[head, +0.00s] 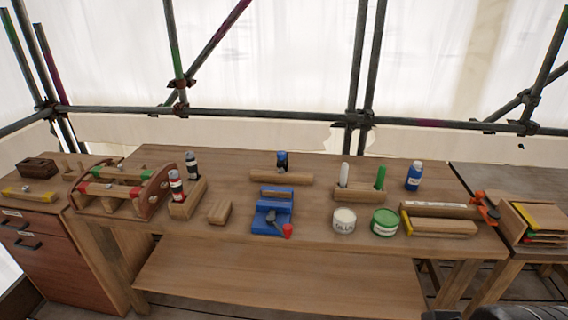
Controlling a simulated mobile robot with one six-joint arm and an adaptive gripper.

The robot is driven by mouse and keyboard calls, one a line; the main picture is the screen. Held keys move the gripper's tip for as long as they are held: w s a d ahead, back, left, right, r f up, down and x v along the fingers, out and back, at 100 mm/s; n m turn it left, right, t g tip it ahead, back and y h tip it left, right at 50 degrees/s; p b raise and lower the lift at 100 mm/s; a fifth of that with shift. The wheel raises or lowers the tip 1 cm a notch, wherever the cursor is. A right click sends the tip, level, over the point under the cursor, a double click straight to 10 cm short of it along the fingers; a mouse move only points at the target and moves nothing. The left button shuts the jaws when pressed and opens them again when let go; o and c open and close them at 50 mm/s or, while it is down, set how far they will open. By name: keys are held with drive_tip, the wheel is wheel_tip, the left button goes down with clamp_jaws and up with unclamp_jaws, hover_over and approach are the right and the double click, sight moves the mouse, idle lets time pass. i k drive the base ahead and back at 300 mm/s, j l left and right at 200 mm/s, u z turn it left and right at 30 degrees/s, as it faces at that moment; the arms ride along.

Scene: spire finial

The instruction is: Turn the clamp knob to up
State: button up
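A blue clamp (272,206) stands on the middle of the wooden workbench, near its front edge. A dark grey lever (277,222) sits on its front part and slants down to the right. The lever ends in a red knob (287,231), at the clamp's lower right corner in the picture. Nothing covers the clamp or the knob. My gripper is not in view; only a dark shape, perhaps part of my arm, shows at the bottom right edge.
A small wood block (219,211) lies left of the clamp. A white tin (343,220) and a green tin (384,222) stand to its right. A wooden strip (300,178) with a dark blue-topped bottle lies behind. Scaffold poles (355,80) rise behind the bench.

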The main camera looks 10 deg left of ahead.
sight(282, 155)
drive_tip(key=i+j+u, duration=0.1)
drive_tip(key=i+u, duration=0.2)
drive_tip(key=i, duration=0.55)
drive_tip(key=i+l+u, duration=0.15)
drive_tip(key=i+u, duration=0.15)
drive_tip(key=i, duration=0.5)
